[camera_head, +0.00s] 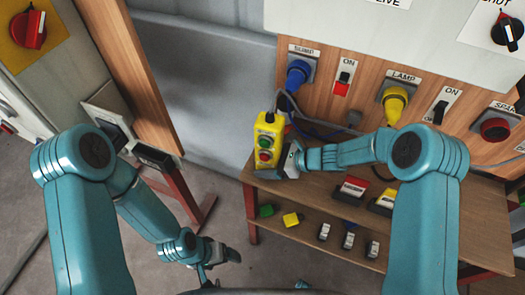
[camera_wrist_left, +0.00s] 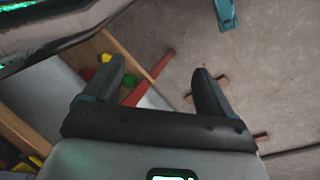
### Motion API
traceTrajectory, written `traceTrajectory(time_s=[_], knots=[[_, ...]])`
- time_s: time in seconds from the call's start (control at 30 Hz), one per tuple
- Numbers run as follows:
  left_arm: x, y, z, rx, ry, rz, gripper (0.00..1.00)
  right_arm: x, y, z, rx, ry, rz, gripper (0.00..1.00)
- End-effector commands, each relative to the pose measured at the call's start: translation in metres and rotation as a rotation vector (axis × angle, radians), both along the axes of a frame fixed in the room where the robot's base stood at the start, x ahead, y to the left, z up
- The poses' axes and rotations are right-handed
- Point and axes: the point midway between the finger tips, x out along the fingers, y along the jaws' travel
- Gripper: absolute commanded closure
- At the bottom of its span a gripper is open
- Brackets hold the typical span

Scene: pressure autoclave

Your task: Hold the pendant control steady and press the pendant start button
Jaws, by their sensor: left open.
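The pendant control (camera_head: 258,138) is a yellow box with a dark cable at its top, standing nearly upright at the left end of the wooden bench. Its front carries red and green buttons, with a green one (camera_head: 265,142) near the middle; labels are too small to read. My right gripper (camera_head: 284,163) is at the pendant's lower right side, close against it. Whether its jaws are closed around the pendant is not clear. My left gripper (camera_head: 226,254) is open and empty, low and left of the bench; its two fingers also show apart in the left wrist view (camera_wrist_left: 158,88).
Behind are a blue plug (camera_head: 298,73), a yellow plug (camera_head: 394,102) and a red one (camera_head: 495,129). A wooden post (camera_head: 130,75) stands left. Floor between is free.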

Motion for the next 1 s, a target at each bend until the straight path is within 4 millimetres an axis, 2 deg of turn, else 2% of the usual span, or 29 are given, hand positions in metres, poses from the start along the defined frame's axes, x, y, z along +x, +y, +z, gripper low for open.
traceTrajectory(time_s=[0.33, 0.37, 0.43, 0.53, 0.57, 0.8, 1.0], knots=[[0.0, -0.0001, -0.0022, 0.0, 0.0, 0.0, 0.15, 0.001, 0.0037, -0.0011, 0.0, -0.001, 0.0, 0.19], [0.0, 0.0, -0.0022, 0.0, 0.0, 0.0, 0.15, 0.001, 0.0037, -0.0011, 0.0, -0.001, 0.0, 0.26], [0.0, 0.0, -0.0022, 0.0, 0.0, 0.0, 0.15, 0.001, 0.0036, -0.001, 0.0, -0.001, 0.0, 0.48], [0.0, 0.0, -0.0022, 0.0, 0.0, 0.0, 0.15, 0.001, 0.0035, -0.001, 0.0, -0.001, 0.0, 0.49], [-0.0001, 0.0, -0.0022, 0.0, 0.0, 0.0, 0.21, 0.0011, 0.0035, -0.001, 0.0, -0.001, 0.0, 0.48], [0.0, 0.0, -0.0022, 0.0, 0.0, 0.0, 1.0, 0.0012, 0.0033, -0.0006, 0.001, -0.001, 0.0, 0.48], [-0.0001, 0.0, -0.0022, 0.0, 0.0, 0.0, 1.0, 0.0013, 0.0033, -0.0004, 0.0, -0.002, 0.001, 0.48]])
